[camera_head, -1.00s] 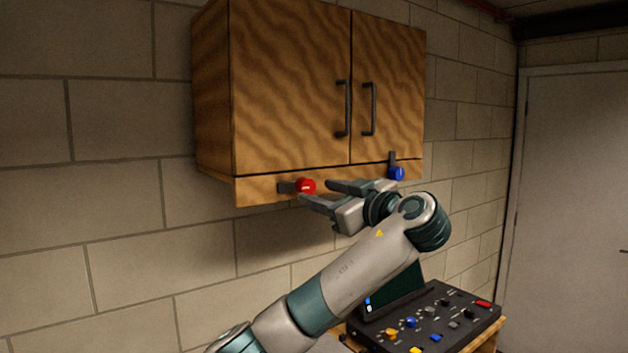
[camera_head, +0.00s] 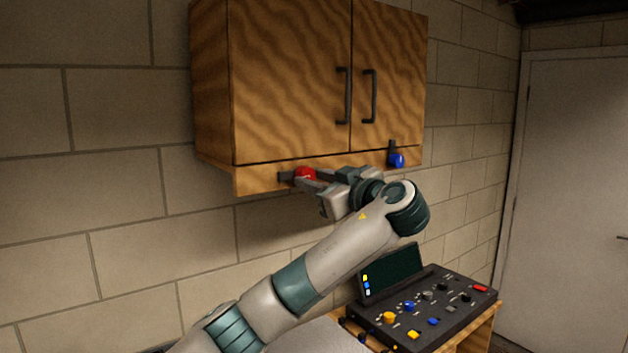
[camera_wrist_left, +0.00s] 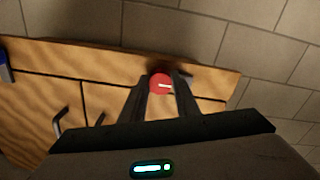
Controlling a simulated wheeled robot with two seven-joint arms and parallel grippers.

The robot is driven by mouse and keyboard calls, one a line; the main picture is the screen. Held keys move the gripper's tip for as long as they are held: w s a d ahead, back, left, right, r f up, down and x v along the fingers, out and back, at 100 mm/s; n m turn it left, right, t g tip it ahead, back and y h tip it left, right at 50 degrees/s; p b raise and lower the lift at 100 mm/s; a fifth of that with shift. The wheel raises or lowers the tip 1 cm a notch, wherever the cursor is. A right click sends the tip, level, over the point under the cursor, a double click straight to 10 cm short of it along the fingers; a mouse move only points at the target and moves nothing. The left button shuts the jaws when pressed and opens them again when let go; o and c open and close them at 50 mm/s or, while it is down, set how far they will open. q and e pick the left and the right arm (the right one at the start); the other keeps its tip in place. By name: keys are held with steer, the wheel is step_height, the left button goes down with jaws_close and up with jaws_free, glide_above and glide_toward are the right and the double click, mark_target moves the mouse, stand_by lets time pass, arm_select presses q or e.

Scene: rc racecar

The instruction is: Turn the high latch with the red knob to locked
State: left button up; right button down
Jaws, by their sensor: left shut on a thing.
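The red knob (camera_head: 305,174) is on the lower rail of the wooden wall cabinet, left of its middle. Its dark latch bar (camera_head: 285,177) lies roughly level, pointing left. My left gripper (camera_head: 308,178) is shut on the red knob, with one finger on either side of it. In the left wrist view the red knob (camera_wrist_left: 160,83) shows between the two fingers, with a white mark on its face. My right gripper is not in view.
A blue knob (camera_head: 397,160) with an upright latch bar is farther right on the same rail. The cabinet (camera_head: 290,80) has two doors with dark handles. A control panel (camera_head: 430,310) with a screen stands below right. A door (camera_head: 570,200) is at far right.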

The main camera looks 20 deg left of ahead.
arm_select(q)
steer(key=m+b, duration=1.4)
steer(key=m, duration=0.1)
steer(key=shift+s+a+b, duration=0.1)
steer(key=shift+s+b, duration=0.1)
steer(key=shift+b, duration=0.1)
steer(key=shift+r+m+b, duration=0.15)
steer(key=shift+m+b, duration=0.25)
steer(key=shift+m, duration=1.1)
steer(key=o, duration=1)
steer(key=shift+o, duration=0.2)
